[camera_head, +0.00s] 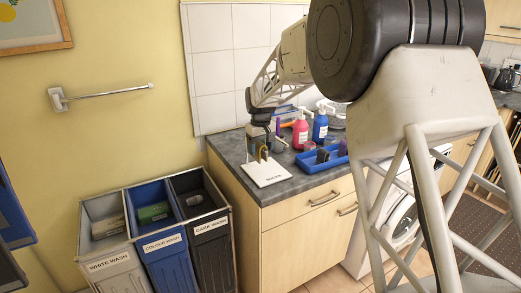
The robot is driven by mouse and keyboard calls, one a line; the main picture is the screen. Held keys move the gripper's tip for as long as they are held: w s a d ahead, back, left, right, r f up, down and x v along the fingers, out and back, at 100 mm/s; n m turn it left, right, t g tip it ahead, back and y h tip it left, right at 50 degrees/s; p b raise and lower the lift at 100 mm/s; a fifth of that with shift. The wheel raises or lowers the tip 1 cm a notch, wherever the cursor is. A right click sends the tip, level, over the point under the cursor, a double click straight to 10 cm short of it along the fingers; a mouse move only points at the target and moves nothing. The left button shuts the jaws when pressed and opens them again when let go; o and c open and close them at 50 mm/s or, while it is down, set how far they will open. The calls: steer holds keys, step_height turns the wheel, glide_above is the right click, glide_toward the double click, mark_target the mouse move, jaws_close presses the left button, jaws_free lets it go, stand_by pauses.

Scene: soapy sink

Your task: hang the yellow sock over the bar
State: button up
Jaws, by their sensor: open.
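The bar (110,93) is a chrome rail fixed to the yellow wall at the left, with nothing on it. A white mat marked "SOCKS" (266,176) lies at the counter's front left. My gripper (262,153) points down over the mat's back part, with its jaws open. A small dark and yellow shape (263,154) shows at the fingertips. It may be the yellow sock, but it is too small to tell. My gripper partly hides that spot.
A blue tray (325,163) with small items sits right of the mat. A pink bottle (300,134) and a blue bottle (320,127) stand behind it. White, blue and black wash bins (160,238) stand left of the counter, below the bar. The wall around the bar is clear.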

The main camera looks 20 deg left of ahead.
steer(key=shift+r, duration=3.4)
steer(key=shift+s+d+r, duration=0.1)
steer(key=shift+d+r, duration=0.05)
steer(key=shift+d, duration=0.15)
steer(key=s+d+r+m+t, duration=0.15)
steer(key=s+d+r, duration=0.25)
steer(key=s+d, duration=0.85)
steer(key=s+d+r+m, duration=0.3)
steer(key=s+d+r, duration=0.2)
steer(key=s+d, duration=0.8)
steer(key=s+d+f+m, duration=0.2)
steer(key=s+d+f, duration=0.2)
steer(key=s+d, duration=0.4)
steer(key=s+d+f+m+t, duration=0.1)
steer(key=s+d+f, duration=0.3)
steer(key=s+d, duration=0.5)
steer(key=s+m, duration=0.1)
steer(key=s, duration=0.7)
steer(key=shift+f+m, duration=0.25)
steer(key=shift+m, duration=0.1)
